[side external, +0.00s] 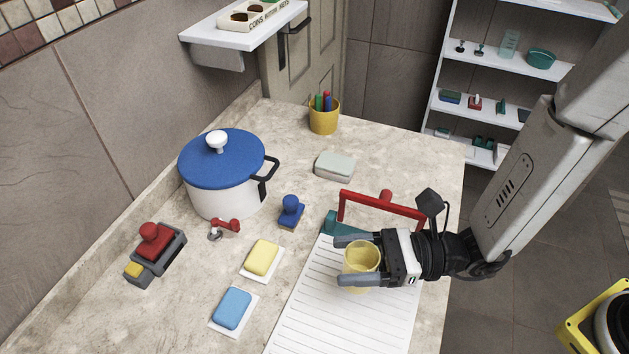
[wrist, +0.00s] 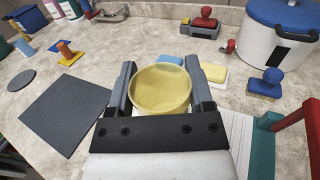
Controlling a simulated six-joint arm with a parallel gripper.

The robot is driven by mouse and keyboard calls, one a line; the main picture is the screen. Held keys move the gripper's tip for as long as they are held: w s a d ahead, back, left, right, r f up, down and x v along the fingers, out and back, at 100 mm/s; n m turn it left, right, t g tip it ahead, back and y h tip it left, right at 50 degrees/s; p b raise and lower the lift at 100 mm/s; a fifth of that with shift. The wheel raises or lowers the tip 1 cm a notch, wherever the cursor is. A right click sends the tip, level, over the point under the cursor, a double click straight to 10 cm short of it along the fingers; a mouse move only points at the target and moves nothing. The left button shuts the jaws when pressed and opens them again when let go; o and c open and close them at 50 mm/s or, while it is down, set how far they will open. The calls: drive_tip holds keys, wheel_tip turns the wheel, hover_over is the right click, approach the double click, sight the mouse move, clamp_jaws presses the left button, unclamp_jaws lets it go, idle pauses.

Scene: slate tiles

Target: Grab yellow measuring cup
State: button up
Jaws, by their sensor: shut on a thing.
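The yellow measuring cup (side external: 361,262) is a pale yellow, round, open-topped cup. It is between the two fingers of my gripper (side external: 357,262), over the white lined sheet (side external: 325,315). In the wrist view the cup (wrist: 161,90) fills the space between the fingertips of my gripper (wrist: 162,88), with its open mouth showing and nothing seen inside. My gripper is shut on the cup, one finger on each side. I cannot tell whether the cup touches the sheet or is slightly above it.
A red-handled teal tool (side external: 382,205) stands just behind my gripper. A white pot with a blue lid (side external: 222,172) stands farther back. A dark slate square (wrist: 66,116) lies left in the wrist view.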

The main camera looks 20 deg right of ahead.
drive_tip(key=shift+r, duration=0.4)
idle(0.5)
